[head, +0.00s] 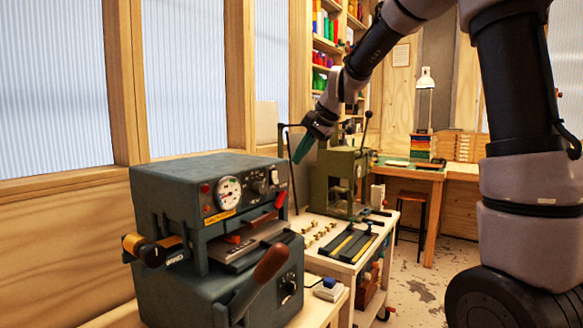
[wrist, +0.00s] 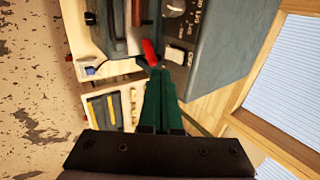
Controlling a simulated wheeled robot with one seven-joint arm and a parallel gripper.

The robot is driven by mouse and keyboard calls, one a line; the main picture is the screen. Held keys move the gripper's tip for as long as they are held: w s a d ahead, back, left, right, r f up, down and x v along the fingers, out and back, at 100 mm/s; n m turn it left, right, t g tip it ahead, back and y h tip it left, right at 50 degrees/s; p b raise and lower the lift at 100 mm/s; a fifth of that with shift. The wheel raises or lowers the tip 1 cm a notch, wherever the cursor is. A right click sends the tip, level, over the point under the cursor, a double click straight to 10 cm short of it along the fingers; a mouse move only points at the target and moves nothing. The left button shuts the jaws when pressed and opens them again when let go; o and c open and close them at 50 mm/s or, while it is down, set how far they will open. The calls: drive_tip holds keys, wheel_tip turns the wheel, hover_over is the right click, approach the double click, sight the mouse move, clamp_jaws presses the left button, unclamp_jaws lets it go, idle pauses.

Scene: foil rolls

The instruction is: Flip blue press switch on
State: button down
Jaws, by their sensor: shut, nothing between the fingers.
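The blue-grey press (head: 165,210) stands at the left in the head view. It also fills the upper right of the wrist view (wrist: 215,45). A small white switch (head: 274,176) sits at the right end of its front panel; it shows in the wrist view (wrist: 174,56) just beyond the fingertips. I cannot tell which way it is tipped. My gripper (head: 298,158) has green fingers, shut and empty, pointing down, behind and right of the press in the picture. In the wrist view the fingertips (wrist: 159,72) appear close to the switch, with no clear contact.
A red-tipped lever (head: 281,199) sticks out below the switch, near the fingertips in the wrist view (wrist: 150,52). A brown-handled lever (head: 270,263) projects in front. A green press (head: 342,180) stands on the cart behind. Open floor (head: 418,290) lies right.

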drive_tip(key=v, duration=0.5)
drive_tip(key=shift+s+d+r, duration=0.2)
drive_tip(key=shift+r, duration=0.1)
